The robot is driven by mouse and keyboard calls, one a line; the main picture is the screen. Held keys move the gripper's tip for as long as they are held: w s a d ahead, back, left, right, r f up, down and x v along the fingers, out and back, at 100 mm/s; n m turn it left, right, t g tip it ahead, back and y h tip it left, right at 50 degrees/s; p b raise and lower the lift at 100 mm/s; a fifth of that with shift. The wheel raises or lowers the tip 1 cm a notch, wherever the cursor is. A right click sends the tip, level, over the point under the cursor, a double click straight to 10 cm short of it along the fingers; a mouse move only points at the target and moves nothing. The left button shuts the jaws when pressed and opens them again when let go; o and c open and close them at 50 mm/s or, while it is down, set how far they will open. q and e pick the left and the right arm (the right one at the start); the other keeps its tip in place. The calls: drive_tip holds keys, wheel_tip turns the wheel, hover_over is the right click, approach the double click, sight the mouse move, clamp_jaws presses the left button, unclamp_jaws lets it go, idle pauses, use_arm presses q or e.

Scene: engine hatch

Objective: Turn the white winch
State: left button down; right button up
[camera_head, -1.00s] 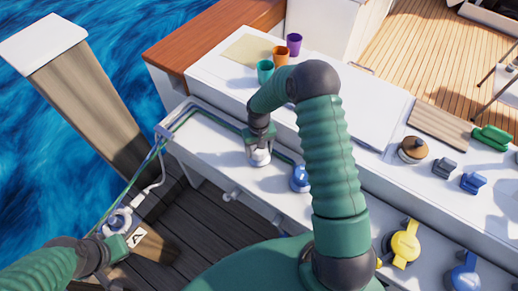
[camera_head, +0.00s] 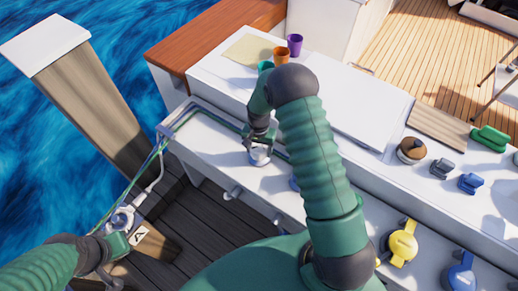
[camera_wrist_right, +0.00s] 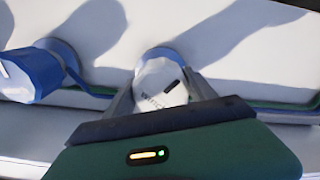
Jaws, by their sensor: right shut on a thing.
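The white winch (camera_head: 260,156) stands on the white ledge, left of centre in the head view. In the right wrist view the white winch (camera_wrist_right: 160,86) sits between my two fingers, with dark lettering and a dark mark on it. My right gripper (camera_head: 260,146) reaches down on it from above and is shut on it; it also shows in the right wrist view (camera_wrist_right: 160,98). My left gripper (camera_head: 128,232) is at the lower left, by a metal fitting and a wooden block marked "A". Whether its fingers are open is unclear.
A blue winch (camera_wrist_right: 32,75) stands beside the white one, mostly behind my right arm in the head view. Purple (camera_head: 295,45) and orange (camera_head: 281,56) cups stand behind. A yellow winch (camera_head: 403,243) is at the lower right. A green rope runs along the ledge.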

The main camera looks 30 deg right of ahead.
sight(259, 147)
drive_tip(key=shift+f, duration=0.1)
drive_tip(key=o, duration=1)
drive_tip(key=shift+c, duration=0.2)
drive_tip(key=o, duration=0.4)
wheel_tip(259, 147, up, 17)
drive_tip(key=shift+w+f+p, duration=0.1)
drive_tip(key=shift+f+p, duration=0.05)
drive_tip(key=shift+p, duration=0.35)
